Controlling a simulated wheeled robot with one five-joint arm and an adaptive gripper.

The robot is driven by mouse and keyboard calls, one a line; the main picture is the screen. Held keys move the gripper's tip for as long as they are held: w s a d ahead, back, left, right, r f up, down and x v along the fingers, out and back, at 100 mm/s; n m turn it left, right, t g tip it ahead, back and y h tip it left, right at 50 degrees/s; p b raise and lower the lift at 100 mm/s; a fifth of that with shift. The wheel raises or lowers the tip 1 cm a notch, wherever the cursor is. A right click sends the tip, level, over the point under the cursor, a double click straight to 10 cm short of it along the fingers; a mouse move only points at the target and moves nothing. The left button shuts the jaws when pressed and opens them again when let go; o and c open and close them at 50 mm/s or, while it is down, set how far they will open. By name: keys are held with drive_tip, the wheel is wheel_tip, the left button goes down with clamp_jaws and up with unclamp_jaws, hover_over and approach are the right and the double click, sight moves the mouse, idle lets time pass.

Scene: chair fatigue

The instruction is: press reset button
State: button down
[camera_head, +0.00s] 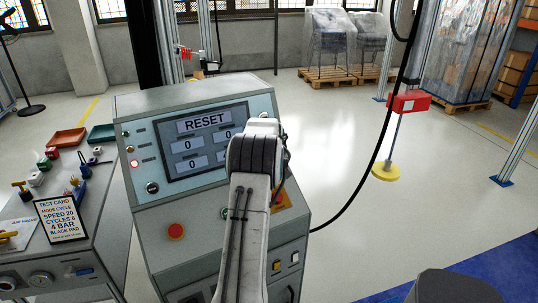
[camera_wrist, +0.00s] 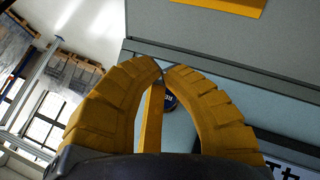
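The grey control console (camera_head: 148,225) stands ahead of me in the head view, its screen (camera_head: 208,140) reading RESET above boxes with zeros. In the wrist view a dark blue round button (camera_wrist: 170,102) with pale lettering too small to read shows on the console panel, partly covered by my gripper. My gripper (camera_wrist: 162,73) has yellow ribbed fingers whose tips meet, with nothing seen held; the button shows in the gap behind the tips. Whether the gripper touches the panel cannot be told. In the head view my arm hides the screen's right side and that button.
A red button (camera_head: 176,231) sits on the console's lower front. A bench with a test card (camera_head: 61,219) and several small parts stands at left. A black cable (camera_head: 365,185) hangs right of the console. The floor at right is mostly clear.

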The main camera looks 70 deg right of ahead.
drive_tip(key=shift+w, duration=0.1)
idle(1.5)
drive_tip(key=shift+w+d+f, duration=0.1)
drive_tip(key=shift+w+d, duration=0.1)
drive_tip(key=shift+d, duration=0.05)
drive_tip(key=shift+w+d, duration=0.25)
drive_tip(key=shift+w, duration=0.05)
idle(0.9)
drive_tip(key=shift+s+a+f+b, duration=0.1)
drive_tip(key=shift+s+b, duration=0.05)
drive_tip(key=shift+b, duration=0.2)
drive_tip(key=shift+s+a, duration=0.1)
drive_tip(key=shift+s+a+r+b, duration=0.2)
drive_tip(key=shift+s+a+b, duration=0.15)
drive_tip(key=shift+b, duration=0.3)
idle(0.8)
